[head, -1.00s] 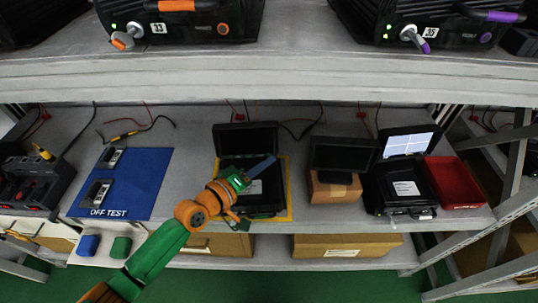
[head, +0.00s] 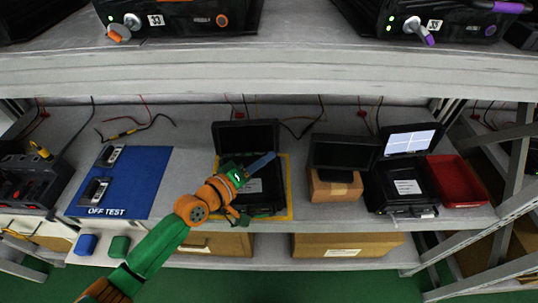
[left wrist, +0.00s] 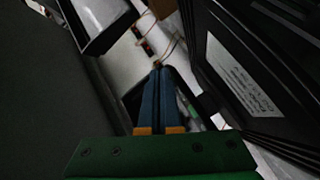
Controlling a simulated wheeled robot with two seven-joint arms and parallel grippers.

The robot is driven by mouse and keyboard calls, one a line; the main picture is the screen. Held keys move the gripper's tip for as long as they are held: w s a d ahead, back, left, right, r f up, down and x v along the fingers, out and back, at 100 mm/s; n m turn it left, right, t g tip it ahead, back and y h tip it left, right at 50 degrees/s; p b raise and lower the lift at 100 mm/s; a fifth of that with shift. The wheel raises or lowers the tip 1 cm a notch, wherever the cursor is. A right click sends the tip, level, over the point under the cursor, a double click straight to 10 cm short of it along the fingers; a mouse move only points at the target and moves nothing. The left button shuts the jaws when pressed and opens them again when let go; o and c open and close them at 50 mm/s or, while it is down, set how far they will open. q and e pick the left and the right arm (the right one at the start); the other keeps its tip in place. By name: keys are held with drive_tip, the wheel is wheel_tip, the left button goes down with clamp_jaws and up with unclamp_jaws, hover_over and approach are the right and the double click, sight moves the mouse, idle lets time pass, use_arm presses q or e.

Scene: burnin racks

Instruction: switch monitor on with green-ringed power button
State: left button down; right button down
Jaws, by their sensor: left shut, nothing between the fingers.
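A black monitor (head: 343,152) with a dark screen stands on a cardboard box on the middle shelf. Left of it an open black case (head: 246,137) with a dark lid screen sits on a yellow-edged mat. My left gripper (head: 272,156) is over this case, its blue fingers shut with nothing between them. The shut fingers also show in the left wrist view (left wrist: 158,72), near a black case surface with a white label (left wrist: 240,75). I cannot make out a green-ringed button in either view. My right gripper is not in view.
An open case with a lit screen (head: 411,140) stands right of the monitor, beside a red tray (head: 456,182). A blue OFF TEST mat (head: 140,180) with two small devices lies left. The upper shelf (head: 300,72) hangs above, holding black units.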

use_arm(q)
drive_tip(key=shift+w+f, duration=0.1)
drive_tip(key=shift+w, duration=0.15)
idle(0.5)
drive_tip(key=shift+s+r+p, duration=0.35)
drive_tip(key=shift+s+p, duration=0.15)
drive_tip(key=shift+p, duration=0.2)
drive_tip(key=shift+s+f, duration=0.1)
drive_tip(key=shift+s, duration=0.05)
drive_tip(key=s+p, duration=0.1)
drive_tip(key=s+r+p, duration=0.1)
drive_tip(key=s+p, duration=0.1)
drive_tip(key=s+r+p, duration=0.1)
drive_tip(key=p, duration=0.1)
drive_tip(key=shift+s+d+r, duration=0.1)
drive_tip(key=shift+s+d, duration=0.1)
drive_tip(key=shift+s, duration=0.2)
drive_tip(key=shift+s+p, duration=0.3)
drive_tip(key=shift+s, duration=0.05)
